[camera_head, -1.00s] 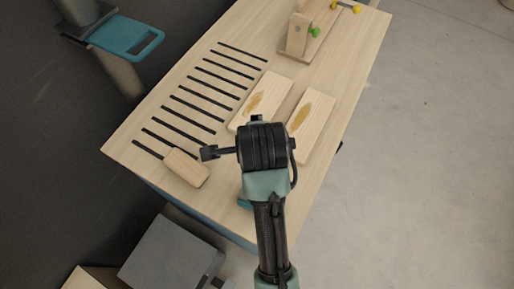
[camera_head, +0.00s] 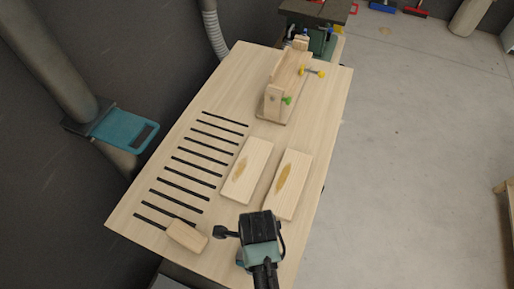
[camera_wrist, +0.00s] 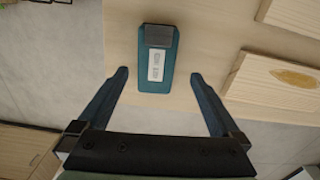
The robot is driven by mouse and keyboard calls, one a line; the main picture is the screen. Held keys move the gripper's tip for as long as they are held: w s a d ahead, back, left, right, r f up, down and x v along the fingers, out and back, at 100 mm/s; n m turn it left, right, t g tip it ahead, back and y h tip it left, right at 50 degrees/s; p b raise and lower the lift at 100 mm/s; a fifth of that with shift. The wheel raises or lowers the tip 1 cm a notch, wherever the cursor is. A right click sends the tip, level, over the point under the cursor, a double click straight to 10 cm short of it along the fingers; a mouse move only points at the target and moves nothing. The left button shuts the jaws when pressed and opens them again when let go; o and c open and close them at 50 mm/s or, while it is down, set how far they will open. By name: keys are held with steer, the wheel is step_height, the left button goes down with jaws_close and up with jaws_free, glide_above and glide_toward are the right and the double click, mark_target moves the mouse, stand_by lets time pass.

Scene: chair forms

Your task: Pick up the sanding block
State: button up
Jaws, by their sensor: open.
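A teal block with a dark grey end and a pale label, which looks like the sanding block (camera_wrist: 156,85), lies on the wooden worktop near its edge in the wrist view. In the head view only a bit of teal shows beside my arm, and I cannot tell block from arm there. My gripper (camera_wrist: 158,76) is open and empty, its two fingers spread to the left and right of the block's near part in the picture. I cannot tell the height gap. In the head view my wrist hides the fingertips.
A plain wooden block (camera_head: 187,236) lies at the worktop's front left by a row of dark slots. Two boards with brown patches (camera_head: 247,170) (camera_head: 288,184) lie right of the slots. A wooden jig (camera_head: 284,88) stands at the back. Open floor lies to the right.

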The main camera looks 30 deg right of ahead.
mark_target(240, 264)
steer(key=shift+s+a+f+p, duration=0.1)
steer(key=shift+f+p, duration=0.25)
steer(key=shift+f, duration=1.1)
steer(key=shift+s+a+f+p, duration=0.1)
steer(key=shift+f+p, duration=0.2)
steer(key=shift+f, duration=1.1)
steer(key=c, duration=1.4)
